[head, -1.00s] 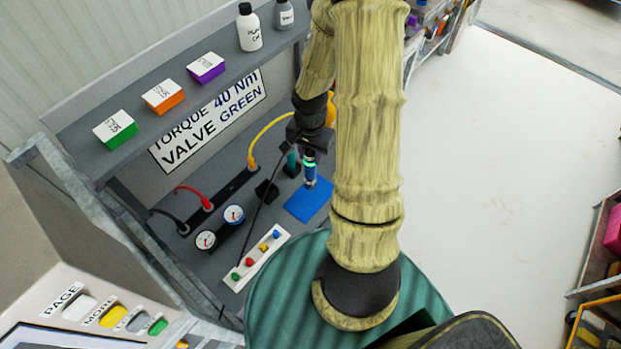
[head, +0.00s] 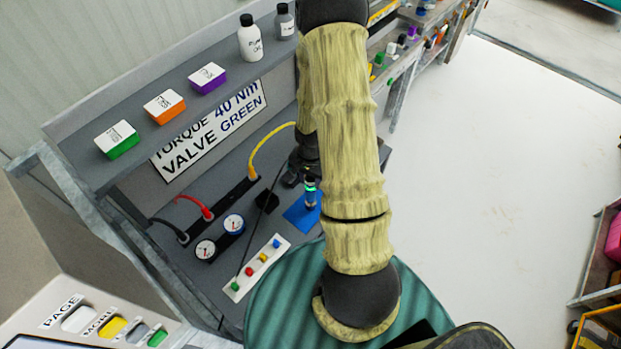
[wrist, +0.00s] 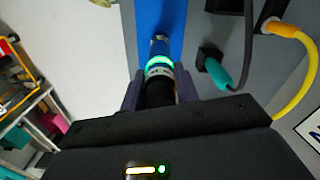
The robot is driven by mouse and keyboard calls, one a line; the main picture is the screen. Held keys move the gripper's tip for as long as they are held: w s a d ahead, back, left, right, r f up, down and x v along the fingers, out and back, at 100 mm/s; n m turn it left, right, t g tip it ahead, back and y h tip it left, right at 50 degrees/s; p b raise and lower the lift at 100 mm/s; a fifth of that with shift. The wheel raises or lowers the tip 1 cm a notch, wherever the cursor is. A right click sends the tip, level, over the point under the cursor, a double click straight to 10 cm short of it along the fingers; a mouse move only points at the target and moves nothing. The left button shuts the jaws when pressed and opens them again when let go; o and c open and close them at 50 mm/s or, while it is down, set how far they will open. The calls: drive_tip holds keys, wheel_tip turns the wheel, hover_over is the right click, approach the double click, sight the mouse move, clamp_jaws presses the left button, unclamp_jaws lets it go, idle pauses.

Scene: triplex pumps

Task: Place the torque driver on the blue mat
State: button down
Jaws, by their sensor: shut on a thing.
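The torque driver (wrist: 158,66) is a short cylinder with a blue end, a silver band and a glowing green ring. My gripper (wrist: 160,90) is shut on its dark part. In the head view the driver (head: 310,194) looks upright, and my gripper (head: 296,178) is partly hidden behind my arm. The blue mat (head: 298,219) lies on the grey bench, partly covered by my arm. In the wrist view the mat (wrist: 148,16) shows behind the driver's far end. I cannot tell whether the driver touches the mat.
A shelf (head: 167,123) overhangs the bench's back.

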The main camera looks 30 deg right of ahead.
drive_tip(key=shift+r, duration=0.1)
drive_tip(key=c, duration=1.1)
unclamp_jaws()
drive_tip(key=shift+o, duration=0.2)
wheel_tip(320, 180, up, 12)
drive_tip(key=shift+a, duration=0.1)
